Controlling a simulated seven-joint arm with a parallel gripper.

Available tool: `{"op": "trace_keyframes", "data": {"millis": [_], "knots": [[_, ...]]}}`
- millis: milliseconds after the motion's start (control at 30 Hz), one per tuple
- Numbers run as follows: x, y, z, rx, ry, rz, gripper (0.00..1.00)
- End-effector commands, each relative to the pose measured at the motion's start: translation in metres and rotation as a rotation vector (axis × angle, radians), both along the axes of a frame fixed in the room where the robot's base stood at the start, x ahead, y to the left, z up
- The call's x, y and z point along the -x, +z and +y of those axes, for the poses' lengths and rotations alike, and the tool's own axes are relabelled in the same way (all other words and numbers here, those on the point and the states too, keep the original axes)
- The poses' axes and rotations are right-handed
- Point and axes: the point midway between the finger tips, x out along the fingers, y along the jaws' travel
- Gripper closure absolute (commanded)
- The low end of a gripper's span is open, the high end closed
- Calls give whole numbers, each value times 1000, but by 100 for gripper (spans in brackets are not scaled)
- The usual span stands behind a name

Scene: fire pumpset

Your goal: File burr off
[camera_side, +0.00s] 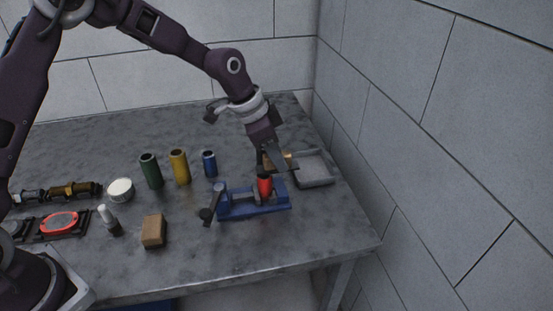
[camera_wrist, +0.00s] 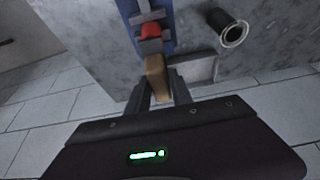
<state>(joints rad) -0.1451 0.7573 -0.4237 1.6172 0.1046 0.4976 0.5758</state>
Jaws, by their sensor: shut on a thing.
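A red cylindrical part (camera_side: 265,187) stands upright in a blue vise (camera_side: 237,204) near the table's right side. In the wrist view the red part (camera_wrist: 150,30) sits between the jaws of the vise (camera_wrist: 139,8). My gripper (camera_side: 277,163) is just above and behind the vise. In the wrist view my gripper (camera_wrist: 166,92) is shut on a tan handle (camera_wrist: 156,72), probably the file's. It points toward the red part, with a dark piece between them. I cannot tell whether they touch. The burr is too small to make out.
A grey tray (camera_side: 316,180) lies right of the vise. Green (camera_side: 151,171), yellow (camera_side: 180,167) and blue (camera_side: 209,164) tubes stand to the left. A brown block (camera_side: 153,230), a small white bottle (camera_side: 108,219) and a white round container (camera_side: 120,190) stand further left. The front right tabletop is clear.

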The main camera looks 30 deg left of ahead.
Motion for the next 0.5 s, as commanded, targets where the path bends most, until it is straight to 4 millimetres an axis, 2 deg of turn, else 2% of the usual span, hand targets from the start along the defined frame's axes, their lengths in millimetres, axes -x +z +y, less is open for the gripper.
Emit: {"op": "trace_keyframes", "data": {"millis": [300,500], "knots": [[-1,35,0,1,0,-5,100],[0,49,0,1,0,-2,100]]}}
